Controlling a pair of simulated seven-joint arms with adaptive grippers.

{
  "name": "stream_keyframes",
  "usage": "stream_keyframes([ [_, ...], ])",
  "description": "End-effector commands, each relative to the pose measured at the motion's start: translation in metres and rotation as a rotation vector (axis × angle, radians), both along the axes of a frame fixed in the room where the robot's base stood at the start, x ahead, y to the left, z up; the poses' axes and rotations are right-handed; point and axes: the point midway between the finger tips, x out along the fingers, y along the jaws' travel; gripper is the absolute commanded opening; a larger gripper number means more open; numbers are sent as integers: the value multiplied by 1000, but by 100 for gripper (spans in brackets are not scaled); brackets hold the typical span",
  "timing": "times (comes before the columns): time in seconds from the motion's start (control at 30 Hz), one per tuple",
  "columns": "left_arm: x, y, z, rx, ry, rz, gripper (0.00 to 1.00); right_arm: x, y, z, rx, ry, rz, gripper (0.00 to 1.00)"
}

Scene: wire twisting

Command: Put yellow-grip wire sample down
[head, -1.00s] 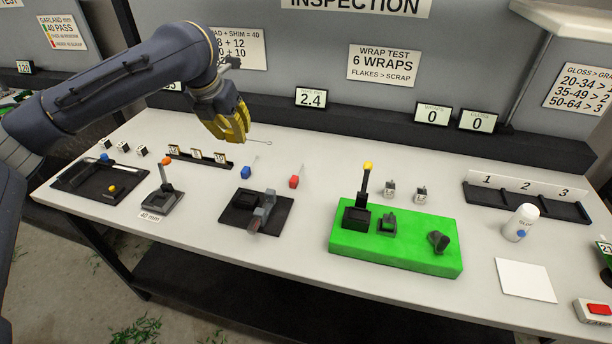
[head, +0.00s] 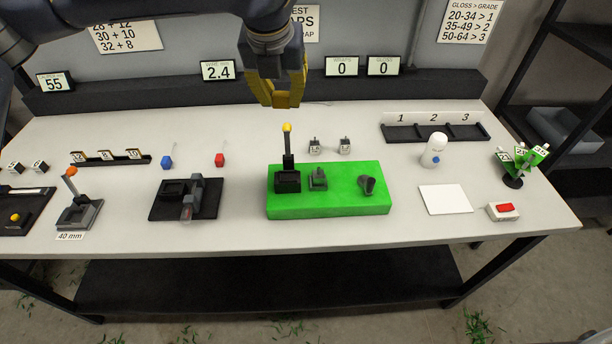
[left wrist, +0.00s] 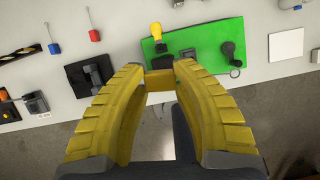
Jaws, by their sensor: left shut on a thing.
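My left gripper (head: 276,98) hangs fingers-down above the back of the table, behind the green block (head: 330,205). It is shut on the yellow-grip wire sample, whose yellow grip (left wrist: 160,80) shows between the fingertips in the left wrist view. Its thin wire runs out to the right and ends in a small ring (left wrist: 235,73). In the head view the grip blends with the yellow fingers. The sample is held in the air, clear of the table. My right gripper is not in view.
Blue-grip (head: 167,162) and red-grip (head: 220,160) samples lie on the table at left. The green block carries an upright yellow-knobbed lever (head: 287,150) and other dark fixtures.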

Motion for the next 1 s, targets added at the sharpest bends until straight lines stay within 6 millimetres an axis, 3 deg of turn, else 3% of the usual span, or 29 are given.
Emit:
stream_keyframes([
  [0.37, -5, 0, -16, 1, 2, 139, 2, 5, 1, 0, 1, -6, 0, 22],
  [0.8, -6, 0, -111, 0, 5, 140, 2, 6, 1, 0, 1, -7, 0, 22],
  [1.0, -5, 0, -146, -1, 3, 141, 2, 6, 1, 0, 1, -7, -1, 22],
])
